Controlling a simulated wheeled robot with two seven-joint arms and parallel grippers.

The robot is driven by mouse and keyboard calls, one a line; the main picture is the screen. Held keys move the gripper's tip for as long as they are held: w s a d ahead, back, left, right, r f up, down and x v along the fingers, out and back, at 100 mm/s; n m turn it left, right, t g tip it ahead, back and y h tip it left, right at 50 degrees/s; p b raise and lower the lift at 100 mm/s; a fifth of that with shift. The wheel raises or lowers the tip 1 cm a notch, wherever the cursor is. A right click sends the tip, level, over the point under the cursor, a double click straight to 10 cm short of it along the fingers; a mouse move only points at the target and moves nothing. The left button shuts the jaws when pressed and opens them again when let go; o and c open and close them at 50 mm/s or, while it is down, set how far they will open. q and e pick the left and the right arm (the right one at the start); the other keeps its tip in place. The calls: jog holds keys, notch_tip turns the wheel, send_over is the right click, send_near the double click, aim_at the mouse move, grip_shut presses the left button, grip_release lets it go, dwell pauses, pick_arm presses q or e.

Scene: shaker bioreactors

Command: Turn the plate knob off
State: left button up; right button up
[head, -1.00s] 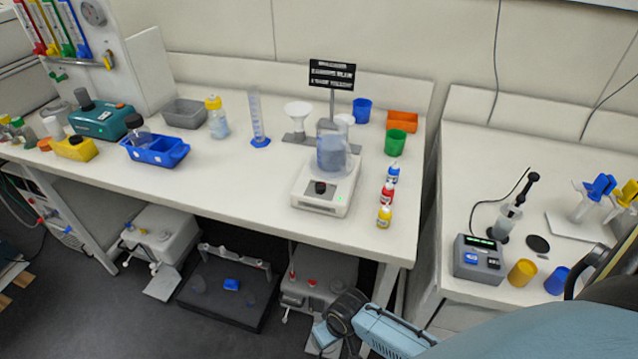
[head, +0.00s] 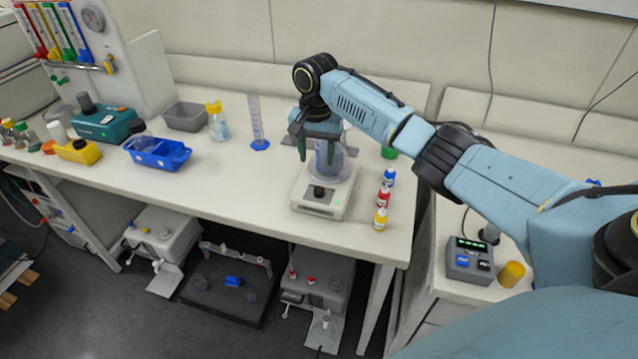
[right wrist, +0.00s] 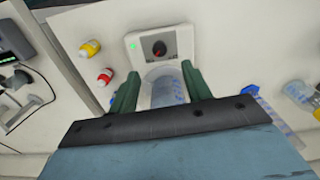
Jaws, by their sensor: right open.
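The white hot plate stirrer (head: 312,210) stands on the bench with a small green light on its front. Its dark round knob (head: 319,191) is on the front panel. In the right wrist view the knob (right wrist: 159,48) is black with a red mark, just beyond the fingertips. A clear beaker (head: 347,168) stands on the plate, partly hidden by my gripper. My right gripper (head: 317,152), with green fingers, is open above the plate. In the wrist view its fingers (right wrist: 161,70) are apart, with the beaker showing between them. My left gripper is not in view.
Red (head: 384,195), yellow (head: 380,219) and blue-capped (head: 389,177) bottles stand just right of the plate. A measuring cylinder (head: 257,122) stands to its left, behind. My right arm hides the funnel stand and cups. The bench front left of the plate is clear.

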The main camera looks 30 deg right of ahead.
aim_at(319, 189)
jog(key=shift+m, duration=0.3)
jog(key=f, duration=0.7)
jog(key=d+f, duration=0.1)
jog(key=f, duration=0.3)
jog(key=shift+w+f, duration=0.25)
jog(key=shift+f, duration=0.05)
jog(key=shift+c, duration=0.3)
jog(key=c, duration=0.9)
